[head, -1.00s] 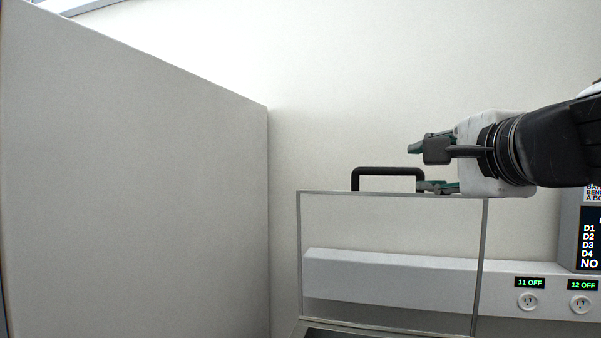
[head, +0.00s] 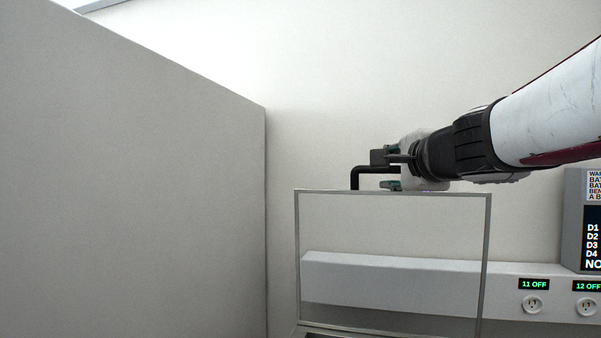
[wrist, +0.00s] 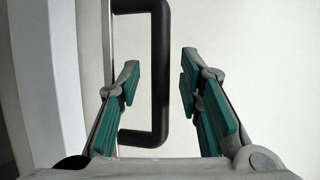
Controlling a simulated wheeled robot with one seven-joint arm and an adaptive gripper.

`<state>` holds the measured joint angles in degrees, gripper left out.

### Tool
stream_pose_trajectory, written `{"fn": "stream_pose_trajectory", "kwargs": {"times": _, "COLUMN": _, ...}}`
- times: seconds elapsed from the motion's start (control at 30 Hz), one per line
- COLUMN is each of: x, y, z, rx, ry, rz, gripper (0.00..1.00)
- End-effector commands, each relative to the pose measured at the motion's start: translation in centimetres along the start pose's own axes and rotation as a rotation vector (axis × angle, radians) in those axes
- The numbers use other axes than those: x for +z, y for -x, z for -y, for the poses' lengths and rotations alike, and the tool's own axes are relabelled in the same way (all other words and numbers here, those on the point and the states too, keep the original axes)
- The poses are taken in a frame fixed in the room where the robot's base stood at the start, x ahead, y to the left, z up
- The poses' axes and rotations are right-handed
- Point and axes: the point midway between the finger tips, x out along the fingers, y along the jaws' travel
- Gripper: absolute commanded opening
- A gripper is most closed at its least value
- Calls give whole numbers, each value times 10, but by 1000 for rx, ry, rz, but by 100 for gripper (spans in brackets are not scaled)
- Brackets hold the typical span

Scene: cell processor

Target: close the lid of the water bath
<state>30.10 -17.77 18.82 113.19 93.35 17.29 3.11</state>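The water bath's lid (head: 392,222) stands upright and open, a clear panel with a thin grey frame. A black U-shaped handle (head: 356,178) is on its top edge. A sliver of the bath (head: 310,331) shows at the bottom of the head view; the rest is out of view. My gripper (head: 384,171) is open at the handle, one finger above its bar and one below. In the wrist view the handle (wrist: 160,75) lies between the two spread green-padded fingers, with gaps on both sides. The handle's right part is hidden behind my gripper in the head view.
A large grey panel (head: 130,190) fills the left side. Behind the lid, a wall rail (head: 510,290) carries outlets and small displays. A grey unit with a screen (head: 590,230) is at the right edge. The wall above the lid is clear.

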Motion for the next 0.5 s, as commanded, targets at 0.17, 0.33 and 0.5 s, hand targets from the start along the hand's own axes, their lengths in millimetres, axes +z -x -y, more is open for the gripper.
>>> {"fn": "stream_pose_trajectory", "kwargs": {"times": 0.17, "x": 0, "y": -3, "z": 0, "rx": 0, "ry": 0, "rz": 0, "gripper": 33}}
{"fn": "stream_pose_trajectory", "kwargs": {"times": 0.33, "x": 0, "y": -3, "z": 0, "rx": 0, "ry": 0, "rz": 0, "gripper": 29}}
{"fn": "stream_pose_trajectory", "kwargs": {"times": 0.5, "x": 0, "y": -2, "z": 0, "rx": 0, "ry": 0, "rz": 0, "gripper": 0}}
